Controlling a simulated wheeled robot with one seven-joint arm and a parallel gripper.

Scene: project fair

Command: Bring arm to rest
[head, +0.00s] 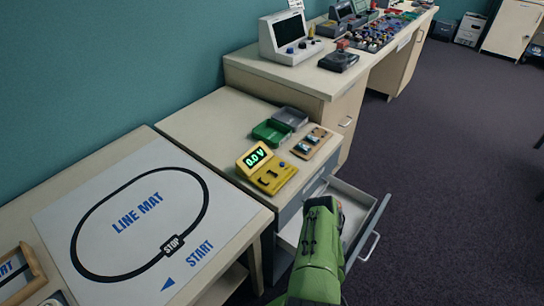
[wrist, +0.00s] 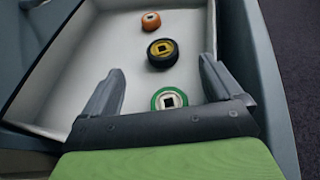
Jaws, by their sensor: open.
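My green arm (head: 319,250) reaches over the open drawer (head: 355,207) in the head view, and hides part of it; the fingers cannot be made out there. In the wrist view my gripper (wrist: 160,92) is open and empty, its two grey fingers apart above the drawer (wrist: 105,50). Inside the drawer lie a green ring-shaped wheel (wrist: 169,99) between the fingers and near the palm, a black wheel with a yellow hub (wrist: 162,53) beyond it, and a small orange wheel (wrist: 151,21) farthest off. I cannot tell whether the fingers touch anything.
A yellow meter reading 0.0 V (head: 266,170), a green tray (head: 272,132), a grey tray (head: 290,117) and a wooden battery board (head: 312,143) stand on the cabinet above the drawer. A line mat (head: 130,215) lies at left. Open carpet (head: 450,180) spreads at right.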

